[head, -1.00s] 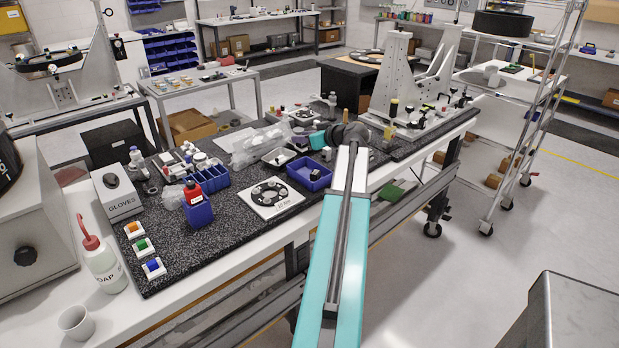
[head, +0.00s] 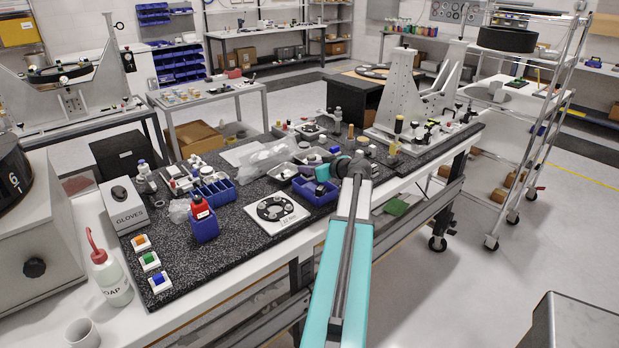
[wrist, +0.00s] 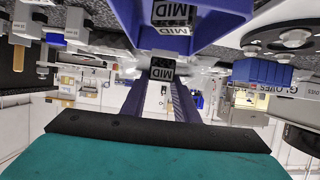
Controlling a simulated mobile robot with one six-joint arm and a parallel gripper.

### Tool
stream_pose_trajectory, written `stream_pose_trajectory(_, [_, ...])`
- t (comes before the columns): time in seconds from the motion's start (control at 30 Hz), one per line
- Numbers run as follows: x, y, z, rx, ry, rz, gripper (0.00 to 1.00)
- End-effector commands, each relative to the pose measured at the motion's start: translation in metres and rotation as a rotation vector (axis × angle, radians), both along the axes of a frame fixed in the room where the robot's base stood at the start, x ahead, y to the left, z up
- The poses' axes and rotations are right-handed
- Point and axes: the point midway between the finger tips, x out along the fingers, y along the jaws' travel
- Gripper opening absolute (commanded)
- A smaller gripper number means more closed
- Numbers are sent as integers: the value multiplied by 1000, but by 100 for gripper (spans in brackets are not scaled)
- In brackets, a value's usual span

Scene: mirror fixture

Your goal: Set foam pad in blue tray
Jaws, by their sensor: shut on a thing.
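The blue tray (head: 311,195) stands on the speckled dark bench top, near its front edge. A small dark block with a white label lies in it. In the wrist view the tray (wrist: 212,28) fills the upper middle, with a dark block marked MID inside. My gripper (wrist: 160,76) is shut on a similar small dark block marked MID (wrist: 161,67), which looks like the foam pad. It is held between the blue fingers close to the tray; contact cannot be told. In the head view my gripper (head: 326,172) is at the tray's back right, its fingertips and load mostly hidden.
Left of the tray lies a white plate with a black disc (head: 276,212). A blue bin with a red bottle (head: 203,222) and a blue divided rack (head: 214,190) stand further left. Clear plastic bags and small trays lie behind. A white fixture (head: 398,95) stands to the right.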

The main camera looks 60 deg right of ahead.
Motion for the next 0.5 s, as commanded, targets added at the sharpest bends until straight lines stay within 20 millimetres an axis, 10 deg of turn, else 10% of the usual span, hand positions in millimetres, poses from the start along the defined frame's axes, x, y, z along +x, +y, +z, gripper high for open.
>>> stream_pose_trajectory(0.5, [-1, -1, -8, 0, -1, -1, 6])
